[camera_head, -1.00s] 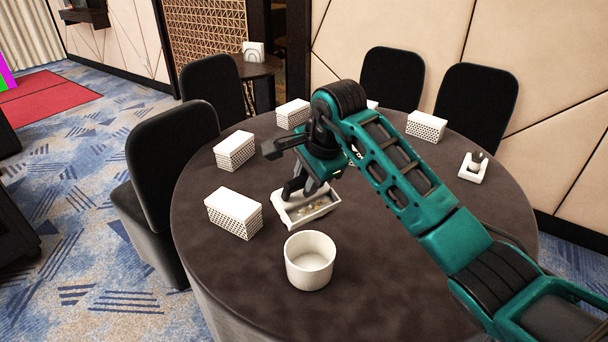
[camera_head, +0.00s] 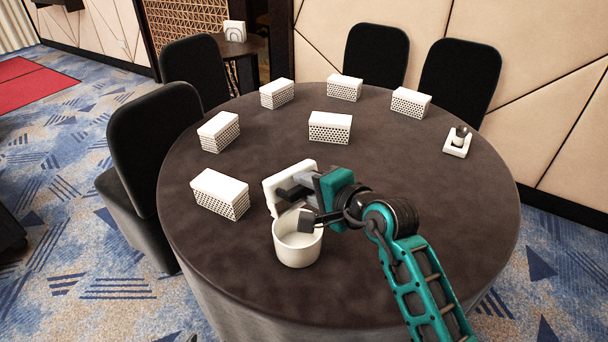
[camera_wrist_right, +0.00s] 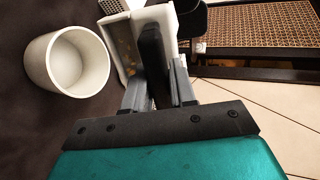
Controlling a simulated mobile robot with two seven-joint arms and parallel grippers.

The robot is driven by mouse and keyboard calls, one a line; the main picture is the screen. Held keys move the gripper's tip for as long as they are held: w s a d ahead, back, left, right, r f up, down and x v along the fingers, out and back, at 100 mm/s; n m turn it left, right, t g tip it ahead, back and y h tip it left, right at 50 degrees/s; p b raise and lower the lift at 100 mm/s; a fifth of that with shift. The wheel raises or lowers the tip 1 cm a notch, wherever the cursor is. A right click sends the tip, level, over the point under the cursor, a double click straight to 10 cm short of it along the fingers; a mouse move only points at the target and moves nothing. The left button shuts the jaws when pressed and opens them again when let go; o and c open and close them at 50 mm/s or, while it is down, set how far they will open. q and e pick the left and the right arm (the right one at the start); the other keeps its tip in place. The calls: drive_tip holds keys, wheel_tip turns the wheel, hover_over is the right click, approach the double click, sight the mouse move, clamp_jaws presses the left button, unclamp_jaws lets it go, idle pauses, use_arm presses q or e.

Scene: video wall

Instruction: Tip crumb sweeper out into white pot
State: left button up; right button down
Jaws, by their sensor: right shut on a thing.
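The white pot (camera_head: 298,249) stands upright near the front of the round table. My right gripper (camera_head: 291,190) is shut on the crumb sweeper (camera_head: 277,200), a white tray-like thing held tilted steeply on its side just behind the pot's rim. In the right wrist view the crumb sweeper (camera_wrist_right: 128,50) shows small brownish crumbs (camera_wrist_right: 127,52) along its inside, and the gripper (camera_wrist_right: 155,60) grips it. There the white pot (camera_wrist_right: 68,62) is to its left, and its visible inside looks empty. The left gripper is not in view.
The round dark table (camera_head: 400,180) carries several white perforated boxes, one at left (camera_head: 220,194) and one in the middle (camera_head: 330,127). A small white tray with a pot-like item (camera_head: 458,142) is at the right. Black chairs (camera_head: 155,140) stand around. The table's front right is clear.

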drive_tip(key=shift+s+d+f+t, duration=0.15)
drive_tip(key=shift+s+f+t, duration=0.1)
drive_tip(key=shift+t, duration=0.15)
use_arm(q)
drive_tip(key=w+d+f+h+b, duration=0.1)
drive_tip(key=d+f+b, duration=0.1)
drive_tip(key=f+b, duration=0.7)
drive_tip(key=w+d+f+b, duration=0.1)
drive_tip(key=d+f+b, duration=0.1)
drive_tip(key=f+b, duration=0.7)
drive_tip(key=b, duration=0.8)
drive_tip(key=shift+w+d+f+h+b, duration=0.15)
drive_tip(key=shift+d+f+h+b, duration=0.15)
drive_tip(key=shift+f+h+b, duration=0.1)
use_arm(e)
drive_tip(key=f+t+y, duration=0.1)
drive_tip(key=t+y, duration=0.1)
drive_tip(key=s+d+f+t+y, duration=0.1)
drive_tip(key=f+t, duration=0.1)
drive_tip(key=f+t+y, duration=0.1)
drive_tip(key=t+y, duration=0.1)
drive_tip(key=shift+s+d+f+t+y, duration=0.2)
drive_tip(key=shift+s+t+y, duration=0.1)
drive_tip(key=shift+s+t, duration=0.1)
drive_tip(key=shift+r, duration=0.1)
